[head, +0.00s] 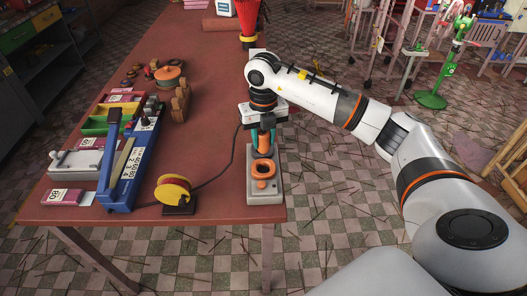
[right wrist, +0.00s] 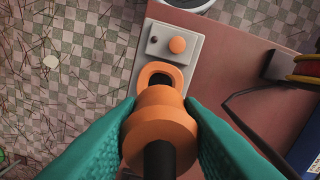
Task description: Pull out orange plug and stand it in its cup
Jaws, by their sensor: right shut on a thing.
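My right gripper (head: 263,148) has its teal fingers shut on the orange plug (head: 267,122). The right wrist view shows the plug (right wrist: 160,122), wide and stepped with a black stem, between both fingers. Below it is a grey device (head: 264,194) at the table's right edge, with an orange ring (head: 263,168) around a dark opening. The ring also shows in the right wrist view (right wrist: 145,76), partly covered by the plug. The plug appears above the ring; I cannot tell the exact gap. I cannot make out a separate cup for certain. My left gripper is not in view.
A yellow spool (head: 173,190) stands on the table left of the device, with a dark cable near it. A blue lever press (head: 127,165) and coloured trays (head: 101,121) are further left. The red tabletop (head: 215,160) between spool and device is mostly clear.

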